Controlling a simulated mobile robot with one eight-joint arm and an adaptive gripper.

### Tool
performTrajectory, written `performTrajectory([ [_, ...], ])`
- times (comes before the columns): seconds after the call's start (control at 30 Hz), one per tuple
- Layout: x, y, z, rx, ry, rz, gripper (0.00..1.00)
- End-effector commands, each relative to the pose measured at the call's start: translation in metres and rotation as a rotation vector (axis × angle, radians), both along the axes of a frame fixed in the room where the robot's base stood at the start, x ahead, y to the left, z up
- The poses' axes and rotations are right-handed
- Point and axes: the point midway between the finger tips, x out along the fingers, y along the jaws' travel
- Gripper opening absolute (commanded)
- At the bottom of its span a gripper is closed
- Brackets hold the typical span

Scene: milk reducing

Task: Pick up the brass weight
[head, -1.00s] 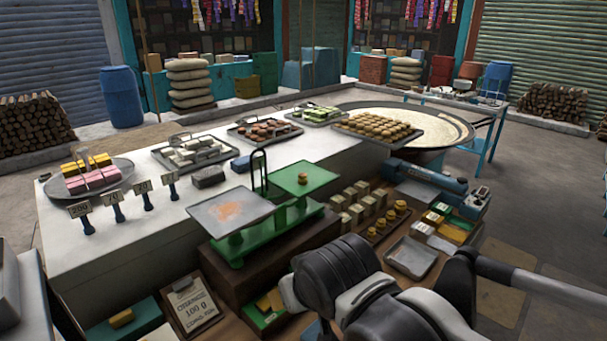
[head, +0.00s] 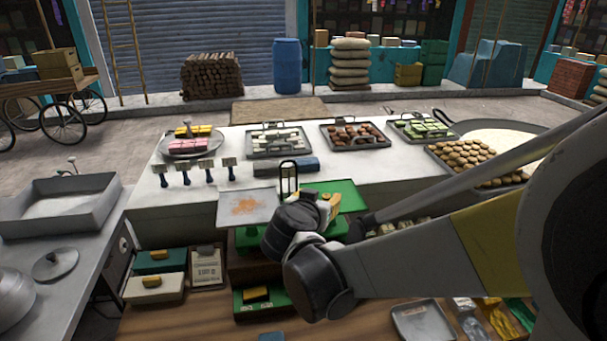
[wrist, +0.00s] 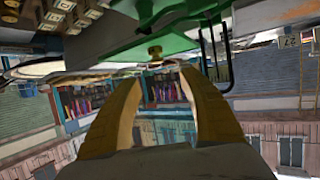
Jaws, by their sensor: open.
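A small brass weight (wrist: 155,52) shows in the wrist view, which looks upside down, against the green scale. It lies just beyond my gripper's fingertips (wrist: 162,76), between their lines but not clasped. The two yellow-brown fingers are spread and empty. In the head view my gripper (head: 328,207) is at the left part of the green scale pan (head: 348,193). There the weight is hidden behind my gripper and wrist. The other pan, grey (head: 247,208) with orange crumbs, is to the left.
The scale's dark upright loop (head: 289,178) stands close to my gripper and shows in the wrist view (wrist: 215,55). Trays of sweets (head: 355,135) line the white counter (head: 225,150) behind. A grey tray (head: 423,322) lies at lower right. My arm covers much of the right.

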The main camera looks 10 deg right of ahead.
Motion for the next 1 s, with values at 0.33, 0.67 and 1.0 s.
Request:
performTrajectory([
  [0.33,0.028,-0.016,-0.023,0.000,0.001,-0.001,0.49],
  [0.67,0.055,-0.031,-0.040,-0.002,0.002,0.000,0.49],
  [1.0,0.055,-0.030,-0.040,0.000,0.001,0.000,0.02],
])
